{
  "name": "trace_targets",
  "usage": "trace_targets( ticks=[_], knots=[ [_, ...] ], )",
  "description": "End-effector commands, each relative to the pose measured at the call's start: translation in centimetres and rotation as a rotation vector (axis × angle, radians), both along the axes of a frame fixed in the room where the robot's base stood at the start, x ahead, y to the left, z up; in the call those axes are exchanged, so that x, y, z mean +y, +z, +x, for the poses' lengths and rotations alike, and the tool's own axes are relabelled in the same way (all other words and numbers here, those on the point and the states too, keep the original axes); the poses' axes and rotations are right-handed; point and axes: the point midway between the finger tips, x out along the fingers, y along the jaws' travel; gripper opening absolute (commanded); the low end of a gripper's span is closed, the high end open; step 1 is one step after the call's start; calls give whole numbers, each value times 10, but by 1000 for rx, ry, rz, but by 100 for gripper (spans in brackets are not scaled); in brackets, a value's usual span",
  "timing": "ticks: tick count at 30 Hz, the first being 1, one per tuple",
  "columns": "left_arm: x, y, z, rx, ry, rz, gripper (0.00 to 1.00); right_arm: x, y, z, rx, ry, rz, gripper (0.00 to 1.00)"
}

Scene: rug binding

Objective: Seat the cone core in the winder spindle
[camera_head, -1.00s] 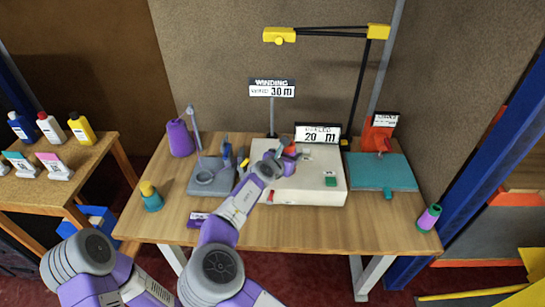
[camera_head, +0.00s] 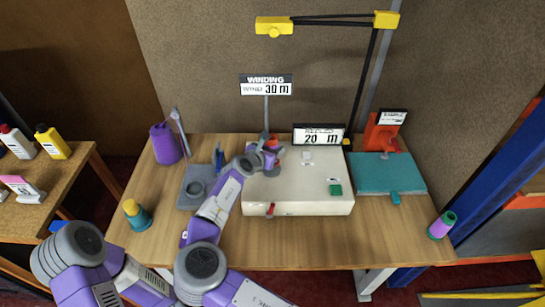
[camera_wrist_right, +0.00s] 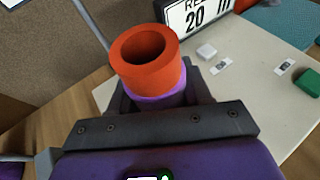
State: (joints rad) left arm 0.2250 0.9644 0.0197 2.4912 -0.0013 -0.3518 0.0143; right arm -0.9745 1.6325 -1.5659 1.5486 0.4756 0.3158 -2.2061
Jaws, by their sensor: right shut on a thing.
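My right gripper (camera_head: 267,157) is over the back left part of the white winder (camera_head: 315,185). It is shut on the cone core, an orange hollow tube with a purple lower band. The core (camera_wrist_right: 146,62) fills the middle of the right wrist view, its open end facing up toward the camera. In the head view only a small orange part of it shows at the gripper. The winder spindle is hidden or too small to make out, so I cannot tell whether the core touches it.
A "WINDING 30 m" sign (camera_head: 266,85) stands behind the gripper; a "20 m" display (camera_head: 319,135) stands right of it. A grey stand (camera_head: 190,202) is to the left, a teal plate (camera_head: 405,175) to the right. Cones (camera_head: 165,145) stand near the table edges. The front table strip is clear.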

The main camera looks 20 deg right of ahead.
Motion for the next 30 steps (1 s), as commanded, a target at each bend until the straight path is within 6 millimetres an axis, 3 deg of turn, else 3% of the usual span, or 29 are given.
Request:
trace_targets(
  ticks=[6,18,19,21,24,30],
  knots=[
    [0,-8,0,-1,0,0,43,0,-31,0,2,0,-3,18],
    [0,-9,0,-1,0,0,43,0,-35,0,1,-1,-1,18],
    [0,-9,0,-1,0,0,43,0,-35,0,1,-1,0,49],
    [0,-8,0,-1,0,0,43,0,-35,0,0,-1,0,60],
    [0,-8,0,-1,0,0,43,0,-35,0,1,-1,0,73],
    [0,-8,0,-1,0,0,43,0,-35,0,1,-1,0,73]
  ],
)
